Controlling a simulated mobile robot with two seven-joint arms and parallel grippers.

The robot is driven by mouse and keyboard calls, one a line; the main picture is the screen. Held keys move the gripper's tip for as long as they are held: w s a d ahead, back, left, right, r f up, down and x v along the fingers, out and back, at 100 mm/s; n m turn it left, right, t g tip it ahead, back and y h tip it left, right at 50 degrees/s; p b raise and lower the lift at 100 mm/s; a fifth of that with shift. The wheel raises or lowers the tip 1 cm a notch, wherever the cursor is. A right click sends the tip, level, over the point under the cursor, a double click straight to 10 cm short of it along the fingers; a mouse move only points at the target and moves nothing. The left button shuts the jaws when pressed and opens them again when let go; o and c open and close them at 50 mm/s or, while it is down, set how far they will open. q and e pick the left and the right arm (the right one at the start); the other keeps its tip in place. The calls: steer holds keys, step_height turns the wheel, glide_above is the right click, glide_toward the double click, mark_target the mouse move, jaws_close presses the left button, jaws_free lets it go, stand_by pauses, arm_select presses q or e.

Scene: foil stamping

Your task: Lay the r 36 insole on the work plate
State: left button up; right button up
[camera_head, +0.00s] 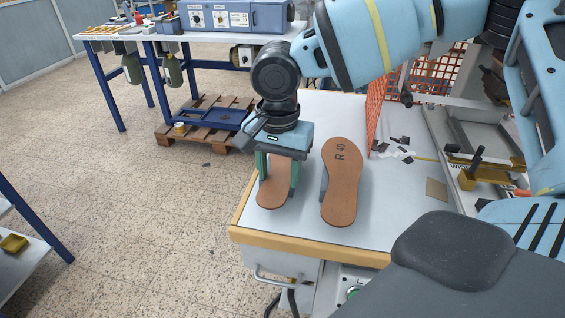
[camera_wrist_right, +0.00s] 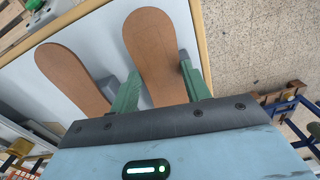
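Two brown insoles lie on the white table top (camera_head: 300,222). The right one (camera_head: 342,190) has dark print reading about "R 40"; it also shows in the right wrist view (camera_wrist_right: 72,75). The left one (camera_head: 272,196) is partly under my right gripper (camera_head: 276,178), so any print on it is hidden. In the right wrist view, this insole (camera_wrist_right: 150,45) runs between my green fingers (camera_wrist_right: 160,86), with a gap on the left side; the gripper is open around its near end. My left gripper is not in view. I cannot tell for sure which surface is the work plate.
A machine with a pale frame (camera_head: 437,135) and a brass-coloured part (camera_head: 467,183) stands at the right. An orange mesh guard (camera_head: 376,110) rises behind the insoles. Dark scraps (camera_head: 398,150) and a small brown square (camera_head: 437,189) lie on the table. A wooden pallet (camera_head: 200,125) is on the floor.

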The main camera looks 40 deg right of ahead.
steer(key=c, duration=0.6)
steer(key=shift+o, duration=0.2)
step_height(320, 180, up, 10)
